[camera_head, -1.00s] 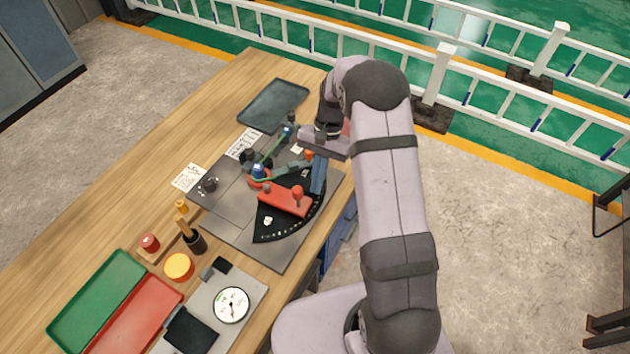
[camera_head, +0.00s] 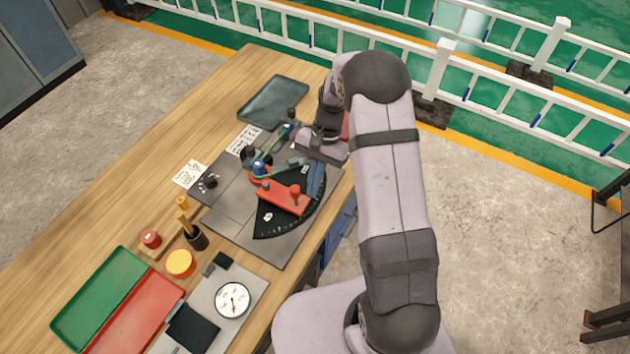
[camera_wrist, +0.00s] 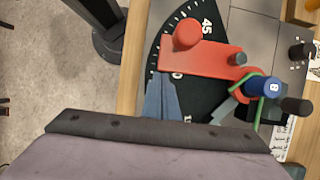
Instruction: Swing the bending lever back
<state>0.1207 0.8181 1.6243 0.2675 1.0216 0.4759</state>
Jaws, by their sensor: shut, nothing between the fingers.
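The red bending lever (camera_head: 283,199) lies across the black angle scale (camera_head: 268,222), with an upright red knob (camera_head: 295,190) near its outer end. In the wrist view the lever (camera_wrist: 205,58) runs from the knob (camera_wrist: 187,34) to the pivot by the blue-topped pin (camera_wrist: 264,86). A green bar (camera_head: 274,143) passes the pin. My gripper (camera_head: 316,180) is shut and empty. Its blue fingers point down over the scale beside the lever. In the wrist view the fingertips (camera_wrist: 160,80) are near the lever's edge; I cannot tell if they touch it.
The bender's grey plate (camera_head: 233,215) sits on the wooden table. A dark tray (camera_head: 273,101) lies behind. Green (camera_head: 99,297) and red (camera_head: 137,318) trays, a dial gauge (camera_head: 232,299) and an orange-handled tool in a black cup (camera_head: 197,238) stand in front. The table's right edge is close.

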